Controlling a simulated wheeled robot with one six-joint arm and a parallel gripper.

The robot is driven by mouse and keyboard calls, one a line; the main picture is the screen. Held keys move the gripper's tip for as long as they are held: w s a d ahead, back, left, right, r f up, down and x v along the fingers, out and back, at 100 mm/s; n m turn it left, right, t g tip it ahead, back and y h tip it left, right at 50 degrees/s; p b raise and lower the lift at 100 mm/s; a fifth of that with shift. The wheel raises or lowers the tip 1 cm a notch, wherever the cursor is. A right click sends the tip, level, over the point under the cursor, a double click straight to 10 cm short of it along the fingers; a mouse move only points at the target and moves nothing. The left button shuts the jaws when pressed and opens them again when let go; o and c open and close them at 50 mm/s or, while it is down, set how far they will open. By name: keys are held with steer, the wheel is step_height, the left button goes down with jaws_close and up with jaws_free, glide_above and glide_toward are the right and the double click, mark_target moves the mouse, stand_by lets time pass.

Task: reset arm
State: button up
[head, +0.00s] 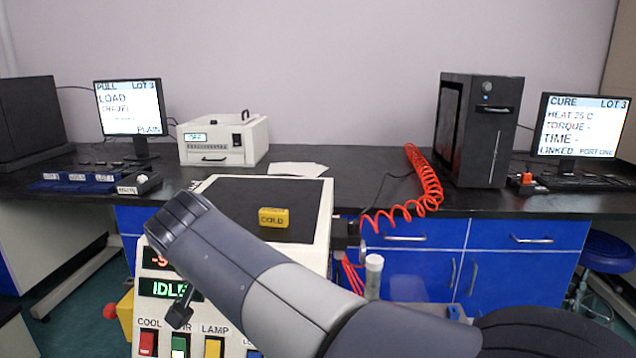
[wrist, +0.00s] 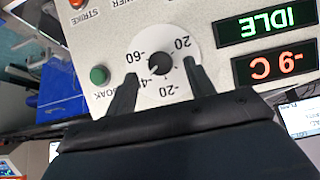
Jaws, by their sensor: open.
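My gripper (wrist: 160,68) is open in the wrist view, with one dark finger on either side of a black dial knob (wrist: 160,64). Gaps show between the fingers and the knob, and nothing is held. The knob sits on a white round scale with numbers such as -60, -20 and 20. In the head view my arm (head: 250,270) reaches across the front of the white machine (head: 318,205). The arm hides the dial there, and I cannot make out the fingers clearly.
Beside the dial, displays read IDLE (wrist: 265,24) and -9 C (wrist: 271,66). A green button (wrist: 99,75) is close to one finger. A yellow COLD block (head: 274,217) lies on the machine's dark top.

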steer(key=shift+x, duration=1.25)
steer(key=shift+w+n, duration=0.1)
steer(key=shift+n, duration=0.2)
steer(key=n+h+p, duration=0.2)
steer(key=n, duration=0.1)
steer(key=shift+a, duration=0.25)
steer(key=n+h, duration=0.1)
steer(key=n, duration=0.1)
steer(key=n+t+h+p, duration=0.1)
steer(key=n, duration=0.1)
steer(key=shift+a+f+n+h, duration=0.15)
steer(key=shift+f+n+h, duration=0.15)
steer(key=shift+h, duration=0.1)
steer(key=n+t+h, duration=0.1)
steer(key=n, duration=0.1)
steer(key=n+t, duration=0.1)
steer(key=n, duration=0.2)
steer(key=shift+s+f+h, duration=0.25)
steer(key=shift+h, duration=0.15)
steer(key=n+t, duration=0.1)
steer(key=n, duration=0.2)
steer(key=n+t+b, duration=0.1)
steer(key=n+t, duration=0.1)
steer(key=n, duration=0.1)
steer(key=shift+s+f, duration=0.1)
steer(key=shift+f, duration=0.1)
